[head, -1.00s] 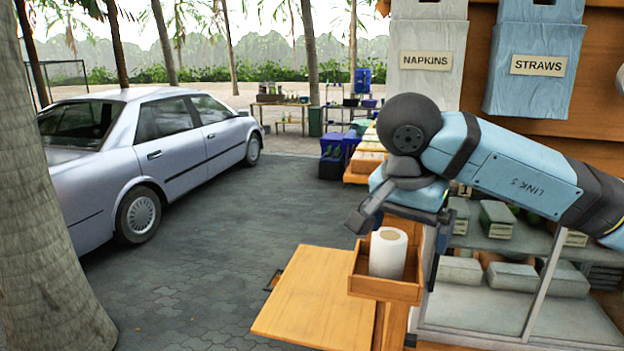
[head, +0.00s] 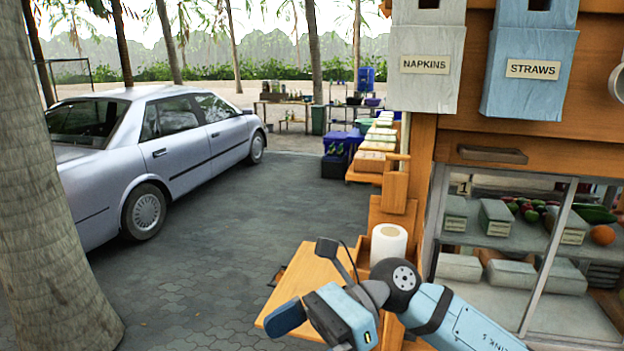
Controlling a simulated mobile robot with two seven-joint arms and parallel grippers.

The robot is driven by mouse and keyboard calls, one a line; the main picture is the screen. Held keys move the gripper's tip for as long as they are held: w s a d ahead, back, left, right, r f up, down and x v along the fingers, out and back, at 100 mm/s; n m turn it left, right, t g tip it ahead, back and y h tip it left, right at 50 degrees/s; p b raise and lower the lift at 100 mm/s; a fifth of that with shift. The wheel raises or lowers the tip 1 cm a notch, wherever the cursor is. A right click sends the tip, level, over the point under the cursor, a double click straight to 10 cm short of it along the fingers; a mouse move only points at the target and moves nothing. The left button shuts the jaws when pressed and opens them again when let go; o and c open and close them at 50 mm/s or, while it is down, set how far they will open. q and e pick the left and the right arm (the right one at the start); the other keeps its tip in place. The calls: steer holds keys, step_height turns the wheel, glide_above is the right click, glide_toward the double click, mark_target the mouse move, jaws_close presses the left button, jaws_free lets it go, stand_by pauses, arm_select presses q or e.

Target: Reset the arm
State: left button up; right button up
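My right arm comes in from the lower right, its blue link reaching low across the front of the wooden stall. My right gripper (head: 286,318) is over the lower wooden shelf board (head: 303,278) and points left. I see it from the side and cannot tell whether its fingers are open or shut. Nothing shows in its grasp. The arm's wrist hides part of the wooden box that holds a white paper roll (head: 388,245). My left gripper is not in view.
The napkins dispenser (head: 424,85) and straws dispenser (head: 530,80) hang above. A glass display case (head: 535,235) with packages and produce is at right. A silver car (head: 160,150) and a tree trunk (head: 45,200) stand left. Paving between is clear.

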steer(key=w+d+f+n+t+y, duration=0.1)
steer(key=w+d+f+n+t, duration=0.2)
steer(key=n+t, duration=0.65)
steer(key=w+d+f+n+t+p, duration=0.1)
steer(key=d+f+n+t, duration=0.2)
steer(key=f+n+t, duration=0.7)
steer(key=w+d+n+t+y, duration=0.15)
steer(key=d+n+t, duration=0.3)
steer(key=n, duration=1.05)
steer(key=s+d+f+m+g+h, duration=0.2)
steer(key=s+d+f+m+h, duration=0.1)
steer(key=f, duration=0.5)
steer(key=s+d+f+m+g+h, duration=0.1)
steer(key=s+d+f+m+h, duration=0.3)
steer(key=s+f+m+h, duration=0.2)
steer(key=s+d+f+m+g+h, duration=0.2)
steer(key=s+d+f+m+h, duration=0.2)
steer(key=s+f+m, duration=0.3)
step_height(320, 180, down, 6)
steer(key=shift+d+r+m+g+p, duration=0.15)
steer(key=shift+r+m+g+p, duration=0.15)
steer(key=shift+m, duration=0.55)
